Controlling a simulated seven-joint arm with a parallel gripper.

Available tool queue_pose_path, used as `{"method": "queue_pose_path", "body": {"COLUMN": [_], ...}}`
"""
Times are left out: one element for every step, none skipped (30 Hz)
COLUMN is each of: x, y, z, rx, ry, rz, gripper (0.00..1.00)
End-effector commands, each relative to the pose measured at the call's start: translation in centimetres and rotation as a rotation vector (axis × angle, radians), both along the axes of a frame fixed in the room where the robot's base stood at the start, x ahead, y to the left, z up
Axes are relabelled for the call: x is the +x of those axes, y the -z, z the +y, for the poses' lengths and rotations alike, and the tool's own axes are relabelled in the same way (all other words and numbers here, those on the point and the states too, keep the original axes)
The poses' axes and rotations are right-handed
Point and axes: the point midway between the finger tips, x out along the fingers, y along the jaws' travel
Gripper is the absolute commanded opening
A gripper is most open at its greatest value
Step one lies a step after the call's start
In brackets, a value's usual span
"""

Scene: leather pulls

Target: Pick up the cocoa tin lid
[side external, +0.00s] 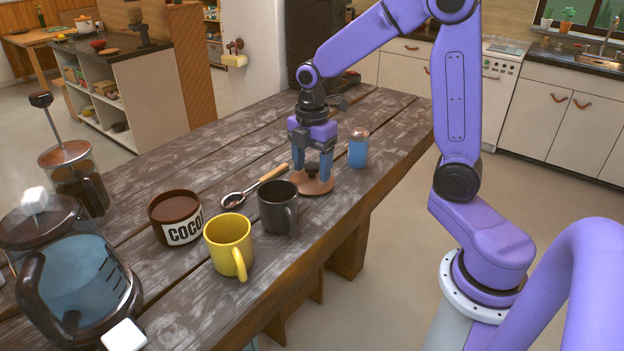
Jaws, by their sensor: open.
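The cocoa tin lid (316,188) is a flat, round, reddish-brown disc with a dark knob (312,169) on top. It lies on the wooden table near the front edge. My gripper (312,173) points down over the lid, with its blue fingers open on either side of the knob. I cannot tell whether the fingers touch the lid or the knob. The cocoa tin (183,233) stands open to the left, with a white "COCO" label and brown cocoa inside.
A dark mug (276,212) stands close left of the lid, with a yellow mug (227,243) beyond it. A blue shaker (358,150) stands close right. A spoon (245,193) lies behind. A glass kettle (75,275) and French press (72,180) stand at the left.

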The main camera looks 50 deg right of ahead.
Motion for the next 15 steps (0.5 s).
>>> {"method": "queue_pose_path", "body": {"x": [-0.02,-0.01,0.0,0.0,0.0,0.0,0.0,0.0,0.0,0.0,0.0,0.0,0.0,0.0,0.01], "y": [0.15,0.17,0.16,0.15,0.14,0.13,0.13,0.13,0.12,0.12,0.11,0.11,0.11,0.11,0.1], "z": [0.0,0.0,0.0,0.0,0.0,0.0,0.0,-0.01,-0.01,-0.01,-0.01,-0.01,-0.01,-0.01,-0.01], "rx": [0.0,0.0,0.0,0.0,0.0,0.0,0.0,0.0,0.0,0.0,0.0,0.0,0.0,0.0,0.0], "ry": [0.0,0.0,0.0,0.0,0.0,0.0,0.0,0.0,0.0,0.0,0.0,0.0,0.0,0.0,0.0], "rz": [0.001,0.0,0.0,-0.001,-0.001,-0.001,-0.001,0.0,0.0,0.0,0.0,0.0,0.0,0.0,-0.001], "gripper": [0.64,0.64,0.64,0.64,0.64,0.64,0.61,0.51,0.38,0.29,0.19,0.06,0.05,0.05,0.04]}}
